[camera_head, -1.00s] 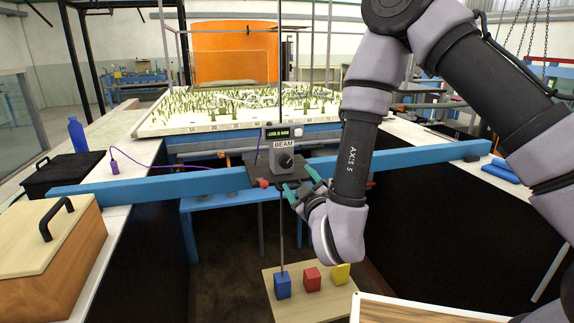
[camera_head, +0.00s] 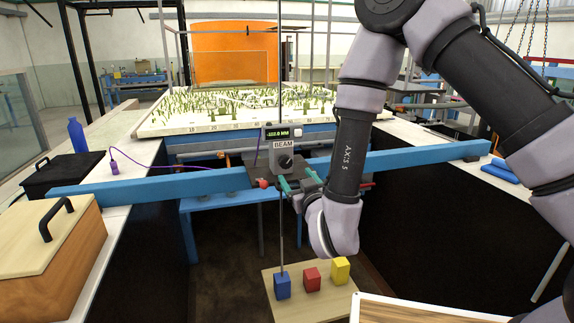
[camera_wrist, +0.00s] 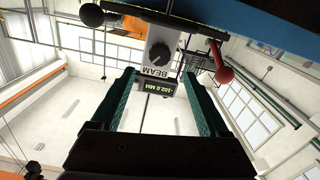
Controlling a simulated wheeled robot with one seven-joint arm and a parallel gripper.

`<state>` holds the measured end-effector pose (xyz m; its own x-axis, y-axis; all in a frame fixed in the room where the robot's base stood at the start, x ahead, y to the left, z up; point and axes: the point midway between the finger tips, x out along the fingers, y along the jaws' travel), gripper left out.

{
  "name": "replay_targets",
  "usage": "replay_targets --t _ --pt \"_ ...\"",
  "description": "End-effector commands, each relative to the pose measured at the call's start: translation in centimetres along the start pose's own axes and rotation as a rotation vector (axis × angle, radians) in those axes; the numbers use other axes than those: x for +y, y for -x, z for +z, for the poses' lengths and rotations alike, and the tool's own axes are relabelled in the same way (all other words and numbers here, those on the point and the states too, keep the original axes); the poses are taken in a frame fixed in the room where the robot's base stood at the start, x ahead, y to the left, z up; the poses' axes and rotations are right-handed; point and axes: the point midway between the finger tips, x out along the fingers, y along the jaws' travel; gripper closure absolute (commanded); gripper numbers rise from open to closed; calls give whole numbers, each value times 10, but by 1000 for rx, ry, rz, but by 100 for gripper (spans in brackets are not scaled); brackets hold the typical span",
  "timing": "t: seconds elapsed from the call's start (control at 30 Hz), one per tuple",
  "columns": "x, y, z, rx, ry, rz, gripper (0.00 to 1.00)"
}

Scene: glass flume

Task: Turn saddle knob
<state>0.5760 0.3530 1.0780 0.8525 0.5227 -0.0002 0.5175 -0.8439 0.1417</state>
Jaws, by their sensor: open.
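A grey saddle unit marked BEAM (camera_head: 285,145), with a small green-lit display, sits on the blue crossbeam (camera_head: 160,184). Its round black knob (camera_head: 285,161) faces me, and it also shows in the wrist view (camera_wrist: 160,52). My gripper (camera_head: 297,181) has its teal fingers open and empty, just below and slightly right of the knob in the head view. In the wrist view my gripper (camera_wrist: 158,74) has the saddle upside down beyond its fingertips, with the knob roughly centred between them and apart from both. The display reads about 102.0 mm, perhaps negative.
A red ball handle (camera_wrist: 220,65) and a black ball handle (camera_wrist: 91,14) flank the saddle. A thin rod (camera_head: 281,235) hangs below it, near blue (camera_head: 283,286), red (camera_head: 312,279) and yellow (camera_head: 340,269) blocks on a board. A plant-covered model bed lies behind.

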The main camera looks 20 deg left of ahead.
Motion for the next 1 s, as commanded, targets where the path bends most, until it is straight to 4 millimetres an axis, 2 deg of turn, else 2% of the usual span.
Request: replay_targets --t 0.3,0.5,0.63,0.9,0.97,1.0 --pt "2 -60 0 2 2 4 22" --pt "1 -86 0 2 3 2 22" --pt "1 -94 0 0 4 1 22" --pt "1 -95 0 1 5 0 22" --pt "1 -95 0 1 5 0 41" --pt "1 -95 0 1 5 0 56"
